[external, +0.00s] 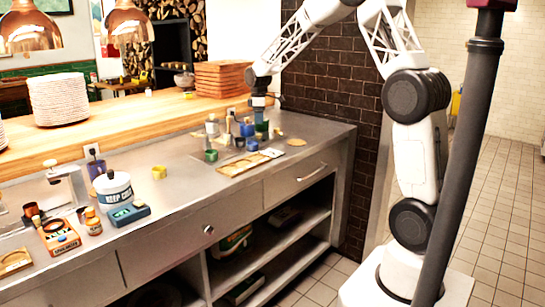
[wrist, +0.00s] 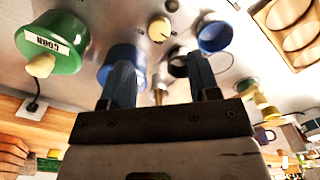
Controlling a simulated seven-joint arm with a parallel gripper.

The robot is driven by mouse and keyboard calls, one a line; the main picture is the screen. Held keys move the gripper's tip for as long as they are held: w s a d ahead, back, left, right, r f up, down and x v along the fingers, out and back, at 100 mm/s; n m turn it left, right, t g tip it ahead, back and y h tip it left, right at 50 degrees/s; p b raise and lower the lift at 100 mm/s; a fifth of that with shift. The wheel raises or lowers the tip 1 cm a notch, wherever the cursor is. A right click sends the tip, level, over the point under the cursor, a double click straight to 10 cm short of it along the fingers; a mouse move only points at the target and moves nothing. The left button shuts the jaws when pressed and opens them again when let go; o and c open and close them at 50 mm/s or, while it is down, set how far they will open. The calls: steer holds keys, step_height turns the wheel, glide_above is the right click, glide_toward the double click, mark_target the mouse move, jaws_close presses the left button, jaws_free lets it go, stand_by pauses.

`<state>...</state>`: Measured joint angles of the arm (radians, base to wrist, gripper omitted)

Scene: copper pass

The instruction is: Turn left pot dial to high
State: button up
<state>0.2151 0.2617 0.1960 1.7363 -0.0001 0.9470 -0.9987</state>
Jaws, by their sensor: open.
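My gripper (external: 260,118) is above the cluster of small pots at the far right end of the steel counter, pointing down. In the wrist view my gripper (wrist: 160,68) has its two blue fingers spread apart with nothing seen held between them. A cream round knob (wrist: 160,28) with a dark mark sits just beyond the fingertips, apart from them. A green pot (wrist: 62,40) labelled CORN is at left, with a pale yellow knob (wrist: 41,66) beside it. A blue pot (wrist: 122,55) is partly hidden behind the left finger. I cannot tell which knob is the left pot dial.
Another blue cup (wrist: 214,36) stands near the right finger. A wooden board (external: 243,163) lies in front of the cluster. A white tub (external: 113,190), a blue box (external: 128,214) and an orange box (external: 60,236) stand further left. The brick wall (external: 320,85) is close behind.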

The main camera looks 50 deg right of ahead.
mark_target(259, 136)
steer(key=shift+f, duration=0.1)
stand_by(0.3)
steer(key=shift+f, duration=3.85)
steer(key=shift+c, duration=0.2)
steer(key=c, duration=0.9)
